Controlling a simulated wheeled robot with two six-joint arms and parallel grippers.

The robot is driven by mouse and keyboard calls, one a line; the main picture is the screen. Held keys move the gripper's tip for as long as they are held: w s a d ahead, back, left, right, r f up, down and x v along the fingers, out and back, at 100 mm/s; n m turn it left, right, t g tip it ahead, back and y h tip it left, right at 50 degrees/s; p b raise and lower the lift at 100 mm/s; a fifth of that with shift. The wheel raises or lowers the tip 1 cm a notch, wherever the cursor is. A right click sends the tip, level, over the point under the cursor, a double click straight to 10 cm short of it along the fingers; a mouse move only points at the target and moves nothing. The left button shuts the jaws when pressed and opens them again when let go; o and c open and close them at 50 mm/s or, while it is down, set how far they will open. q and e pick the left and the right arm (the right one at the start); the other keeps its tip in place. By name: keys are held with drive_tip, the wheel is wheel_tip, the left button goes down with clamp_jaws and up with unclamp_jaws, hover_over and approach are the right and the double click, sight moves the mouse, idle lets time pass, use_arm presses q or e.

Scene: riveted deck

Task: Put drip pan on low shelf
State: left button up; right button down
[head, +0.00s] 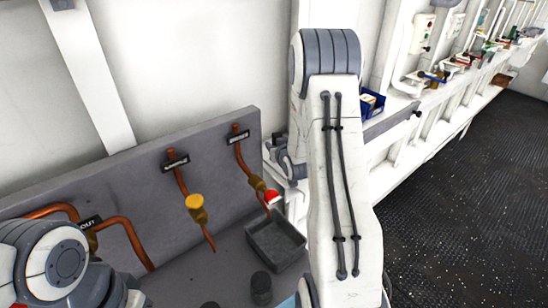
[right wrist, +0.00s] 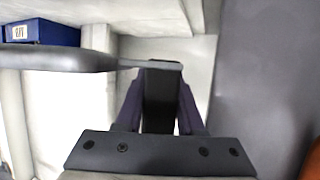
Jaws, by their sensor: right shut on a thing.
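A dark grey rectangular open pan (head: 275,243), which looks like the drip pan, sits on the grey bench (head: 222,262) below a pipe with a red cap. My right gripper (right wrist: 160,92) is shut on a dark grey thing with a long flat part (right wrist: 60,58) reaching left in the right wrist view. I cannot tell for sure what this held thing is. In the head view my right arm hides most of the gripper. My left arm is at the lower left, with its fingers out of view. I cannot pick out the low shelf for sure.
Copper pipes with a yellow cap (head: 194,201) and a red cap (head: 272,197) stand out from the grey back panel. Dark cylinders (head: 261,287) stand on the bench. A blue bin (head: 371,103) is on the white wall ledge. The dark floor at right is clear.

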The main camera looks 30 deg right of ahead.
sight(275, 165)
drive_tip(key=shift+f+p, duration=0.4)
drive_tip(key=shift+f, duration=2.45)
drive_tip(key=shift+f, duration=0.15)
drive_tip(key=c, duration=0.5)
unclamp_jaws()
